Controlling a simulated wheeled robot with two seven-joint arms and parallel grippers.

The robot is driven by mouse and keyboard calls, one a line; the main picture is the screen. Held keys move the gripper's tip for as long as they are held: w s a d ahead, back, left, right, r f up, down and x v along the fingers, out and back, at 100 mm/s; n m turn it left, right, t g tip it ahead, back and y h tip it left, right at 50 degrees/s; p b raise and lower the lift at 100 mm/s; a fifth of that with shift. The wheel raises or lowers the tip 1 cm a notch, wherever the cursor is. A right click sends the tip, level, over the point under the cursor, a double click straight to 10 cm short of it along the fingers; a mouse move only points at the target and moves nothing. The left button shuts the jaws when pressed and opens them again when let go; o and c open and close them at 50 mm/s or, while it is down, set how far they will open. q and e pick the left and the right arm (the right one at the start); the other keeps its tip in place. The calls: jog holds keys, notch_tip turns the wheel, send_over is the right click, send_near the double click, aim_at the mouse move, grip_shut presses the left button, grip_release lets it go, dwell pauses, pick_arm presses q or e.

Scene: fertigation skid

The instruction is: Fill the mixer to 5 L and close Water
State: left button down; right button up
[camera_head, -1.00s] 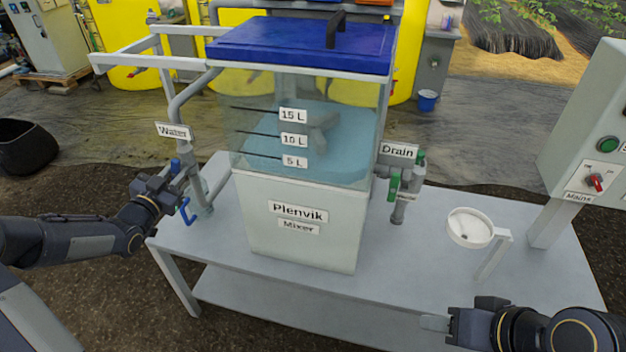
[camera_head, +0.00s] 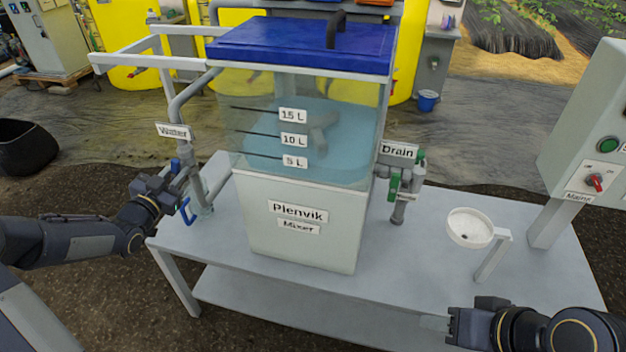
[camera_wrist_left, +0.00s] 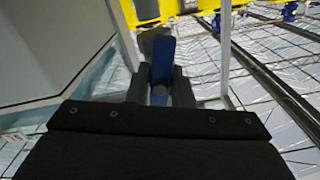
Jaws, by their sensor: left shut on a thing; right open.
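The mixer (camera_head: 300,235) is a clear tank on a pale base with 5 L, 10 L and 15 L marks. Pale blue water (camera_head: 345,150) stands in it, seemingly above the 5 L mark; its exact front line is hard to read. The Water label (camera_head: 174,131) hangs on the grey pipe at left. My left gripper (camera_head: 172,186) is shut on the blue Water valve handle (camera_wrist_left: 161,62), which shows between its fingers in the left wrist view. Part of the valve is hidden by the gripper. My right gripper (camera_head: 440,322) is open and empty at the lower right.
The green Drain valve (camera_head: 394,186) is right of the mixer. A white round cup (camera_head: 470,228) on a bracket and the Mains box (camera_head: 590,150) with a red switch stand further right. The bench top (camera_head: 420,265) is clear at front right.

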pick_arm(q)
jog(key=shift+f, duration=0.15)
jog(key=m+b, duration=0.2)
jog(key=b, duration=0.2)
jog(key=m+b, duration=0.3)
jog(key=b, duration=0.1)
jog(key=m+b, duration=0.3)
jog(key=b, duration=0.1)
jog(key=shift+f+b, duration=0.3)
jog(key=shift+r+m+b, duration=0.1)
jog(key=shift+m+b, duration=0.2)
jog(key=shift+m, duration=0.2)
jog(key=shift+r, duration=0.2)
dwell(5.4)
